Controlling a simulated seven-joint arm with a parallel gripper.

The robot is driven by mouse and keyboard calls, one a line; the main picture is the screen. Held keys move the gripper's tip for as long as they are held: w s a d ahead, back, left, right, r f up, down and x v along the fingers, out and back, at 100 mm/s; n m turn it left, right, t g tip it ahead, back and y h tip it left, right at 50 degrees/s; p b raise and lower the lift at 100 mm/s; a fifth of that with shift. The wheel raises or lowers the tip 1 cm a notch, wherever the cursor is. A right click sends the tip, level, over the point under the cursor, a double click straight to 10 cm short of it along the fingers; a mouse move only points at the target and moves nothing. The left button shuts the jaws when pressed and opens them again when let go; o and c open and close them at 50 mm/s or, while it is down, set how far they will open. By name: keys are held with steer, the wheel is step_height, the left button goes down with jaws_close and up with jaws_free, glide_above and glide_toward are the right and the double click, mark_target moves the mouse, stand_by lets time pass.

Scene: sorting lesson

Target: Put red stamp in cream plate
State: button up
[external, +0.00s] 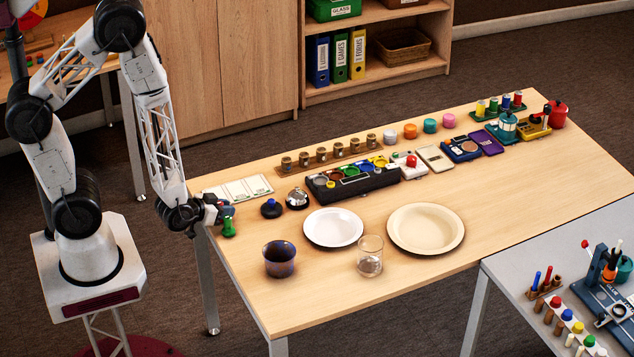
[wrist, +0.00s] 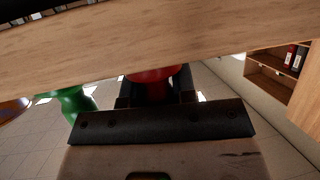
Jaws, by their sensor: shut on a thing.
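My gripper (external: 218,212) is at the left end of the wooden table. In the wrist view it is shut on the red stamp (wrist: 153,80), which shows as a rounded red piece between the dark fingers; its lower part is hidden. I cannot make out the red stamp in the external view. A green stamp (external: 228,229) stands right beside my gripper, and it also shows at the left of the wrist view (wrist: 75,106). The cream plate (external: 397,238) lies empty on the table, well to the right of my gripper.
A white plate (external: 333,229), a dark blue cup (external: 279,262) and a clear glass (external: 370,262) stand between my gripper and the cream plate. A black tray of colored pots (external: 355,188) and a bell (external: 297,199) lie behind. The table's right front is clear.

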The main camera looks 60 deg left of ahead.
steer(key=shift+f, duration=0.1)
steer(key=o, duration=0.9)
steer(key=v, duration=0.7)
steer(key=shift+s+d, duration=0.2)
steer(key=shift+s, duration=0.1)
stand_by(0.4)
steer(key=shift+o, duration=0.6)
